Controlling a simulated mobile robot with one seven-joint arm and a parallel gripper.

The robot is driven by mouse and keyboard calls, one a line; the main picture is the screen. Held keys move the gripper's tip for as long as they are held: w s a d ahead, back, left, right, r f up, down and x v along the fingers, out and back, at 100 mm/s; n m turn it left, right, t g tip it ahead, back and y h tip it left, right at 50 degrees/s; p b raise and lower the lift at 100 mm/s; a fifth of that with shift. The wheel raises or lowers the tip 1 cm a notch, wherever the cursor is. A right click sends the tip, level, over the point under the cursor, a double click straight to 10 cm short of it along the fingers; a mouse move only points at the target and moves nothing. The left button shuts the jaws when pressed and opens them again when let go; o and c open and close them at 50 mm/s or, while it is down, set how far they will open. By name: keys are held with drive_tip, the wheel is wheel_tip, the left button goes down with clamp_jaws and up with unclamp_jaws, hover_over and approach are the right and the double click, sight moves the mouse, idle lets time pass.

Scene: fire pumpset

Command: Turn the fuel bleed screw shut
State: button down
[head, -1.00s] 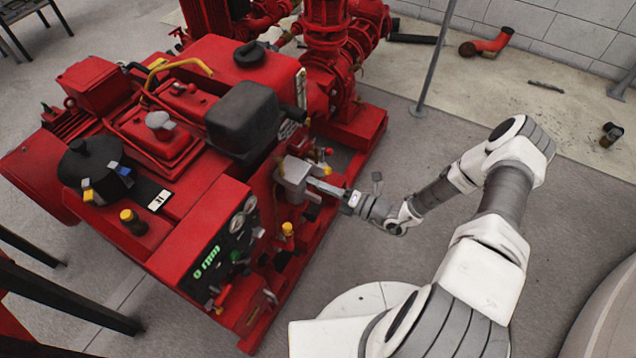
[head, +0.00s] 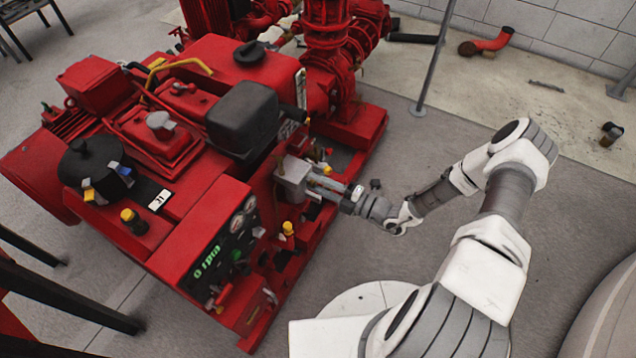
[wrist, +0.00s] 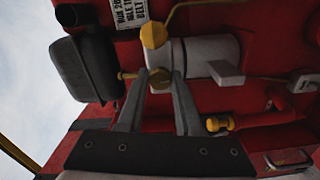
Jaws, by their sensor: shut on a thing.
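The fuel bleed screw appears to be the small brass fitting (wrist: 157,77) beside a grey metal body in the wrist view. My gripper (wrist: 159,76) has its two fingers on either side of its head, shut on it. In the head view, my gripper (head: 313,184) reaches in from the right to the grey block (head: 293,173) on the red pumpset's near side. The screw is too small and covered to make out there. How far it is turned cannot be told.
A yellow knob (wrist: 153,36) sits just above the screw in the wrist view, and another yellow fitting (wrist: 216,124) is at lower right. The panel with green digits (head: 225,250) is left of my gripper. Open floor lies to the right.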

drive_tip(key=shift+s+f, duration=0.1)
idle(0.3)
drive_tip(key=c, duration=0.8)
unclamp_jaws()
drive_tip(key=shift+c, duration=0.2)
drive_tip(key=p+v, duration=0.1)
drive_tip(key=v, duration=1.6)
drive_tip(key=shift+d+p, duration=0.25)
drive_tip(key=shift+p, duration=0.05)
drive_tip(key=shift+s+r, duration=0.1)
drive_tip(key=shift+r, duration=0.1)
